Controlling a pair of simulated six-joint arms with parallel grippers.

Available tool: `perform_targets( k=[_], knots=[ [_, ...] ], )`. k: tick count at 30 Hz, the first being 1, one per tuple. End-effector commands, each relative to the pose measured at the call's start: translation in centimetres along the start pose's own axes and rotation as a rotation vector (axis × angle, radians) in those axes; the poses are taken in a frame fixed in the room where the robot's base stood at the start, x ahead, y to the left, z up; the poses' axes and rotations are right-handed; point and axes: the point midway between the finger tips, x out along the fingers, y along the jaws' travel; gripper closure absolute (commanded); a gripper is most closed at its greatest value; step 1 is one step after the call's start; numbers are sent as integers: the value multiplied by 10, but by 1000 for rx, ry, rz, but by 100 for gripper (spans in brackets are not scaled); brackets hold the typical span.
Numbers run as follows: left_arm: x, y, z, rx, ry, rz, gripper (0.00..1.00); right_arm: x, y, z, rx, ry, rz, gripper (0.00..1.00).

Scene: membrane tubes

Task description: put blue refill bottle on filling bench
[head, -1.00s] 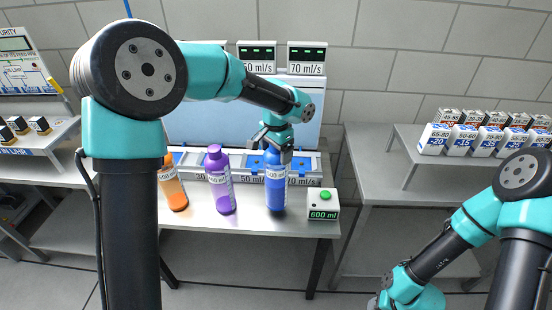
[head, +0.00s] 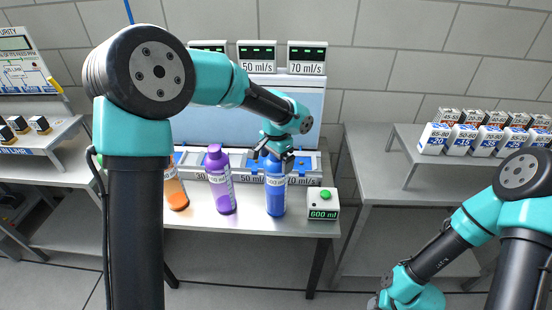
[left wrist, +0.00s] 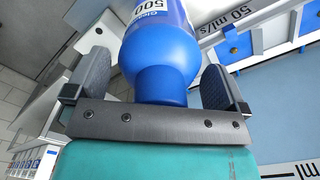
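The blue refill bottle (head: 276,190) stands upright on the light grey bench top (head: 250,225), near its front edge. My left gripper (head: 273,155) is at the top of this bottle. In the left wrist view the fingers (left wrist: 160,88) are spread on either side of the blue bottle (left wrist: 160,55), around its cap and shoulder, with a visible gap on the left side and a narrow one on the right. My right arm's wrist (head: 408,290) is at the bottom right; its fingers are out of the frame.
A purple bottle (head: 220,182) stands left of the blue one, and an orange bottle (head: 175,190) further left, partly behind my left arm. A box reading 600 ml with a green button (head: 323,203) stands on the right. Behind are blue-marked stations (head: 305,163) with flow-rate labels.

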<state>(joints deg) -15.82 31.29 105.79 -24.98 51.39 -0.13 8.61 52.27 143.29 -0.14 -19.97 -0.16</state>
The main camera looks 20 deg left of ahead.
Motion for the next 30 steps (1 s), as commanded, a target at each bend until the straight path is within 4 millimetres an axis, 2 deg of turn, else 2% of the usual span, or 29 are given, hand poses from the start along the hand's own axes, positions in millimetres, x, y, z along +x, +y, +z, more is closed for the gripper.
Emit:
perform_targets(
  k=[7, 11, 17, 27, 30],
  knots=[
    [-2, 0, 0, 0, 1, 0, 0, 0, 0, 0, 0, 0, 0, 57],
    [-10, 0, -1, 0, 3, -1, 0, 0, 0, 0, 0, 0, 0, 57],
    [-39, 0, -1, -1, 5, -1, 0, 0, 0, 0, 0, 0, 0, 57],
    [-102, 0, -1, -1, 4, -1, 0, 0, 0, 0, 0, 0, 0, 57],
    [-113, 0, 0, 0, 2, 0, 0, 0, 0, 0, 0, 0, 0, 57]
  ],
)
